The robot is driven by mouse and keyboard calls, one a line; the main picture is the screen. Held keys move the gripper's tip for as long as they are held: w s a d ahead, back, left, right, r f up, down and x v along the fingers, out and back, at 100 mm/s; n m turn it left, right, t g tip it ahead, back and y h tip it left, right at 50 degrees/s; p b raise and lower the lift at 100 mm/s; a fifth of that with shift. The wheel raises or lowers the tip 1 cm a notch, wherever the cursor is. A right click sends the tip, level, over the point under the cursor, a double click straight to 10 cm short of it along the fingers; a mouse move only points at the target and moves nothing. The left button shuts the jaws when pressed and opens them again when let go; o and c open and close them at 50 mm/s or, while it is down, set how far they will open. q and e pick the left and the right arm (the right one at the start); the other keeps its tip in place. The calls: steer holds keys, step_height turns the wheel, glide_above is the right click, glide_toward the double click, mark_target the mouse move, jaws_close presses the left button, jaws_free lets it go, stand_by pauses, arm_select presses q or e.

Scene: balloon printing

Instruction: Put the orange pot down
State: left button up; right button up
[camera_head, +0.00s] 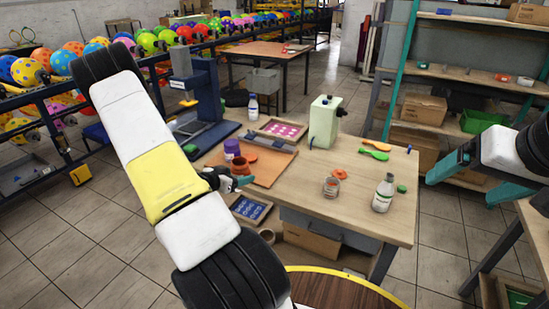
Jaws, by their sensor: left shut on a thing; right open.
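The orange-brown pot (240,167) is on or just above the brown tray (272,165) at the left of the table; its base is hidden, so contact is unclear. My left gripper (238,182), with teal fingertips, is shut on the pot from the near left side. The fingers partly cover it. My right gripper (462,191) is open and empty, off the table's right edge, far from the pot.
A purple-lidded jar (232,149) stands close behind the pot. Free tabletop lies front-middle.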

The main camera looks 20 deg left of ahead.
arm_select(q)
glide_above(264, 170)
steer(key=shift+s+f, duration=0.25)
steer(key=shift+f, duration=0.45)
steer(key=shift+w+f, duration=0.2)
steer(key=shift+f, duration=0.7)
steer(key=shift+w+f, duration=0.2)
steer(key=shift+f, duration=0.7)
steer(key=shift+f, duration=0.2)
steer(key=o, duration=1.6)
steer(key=shift+c, duration=0.2)
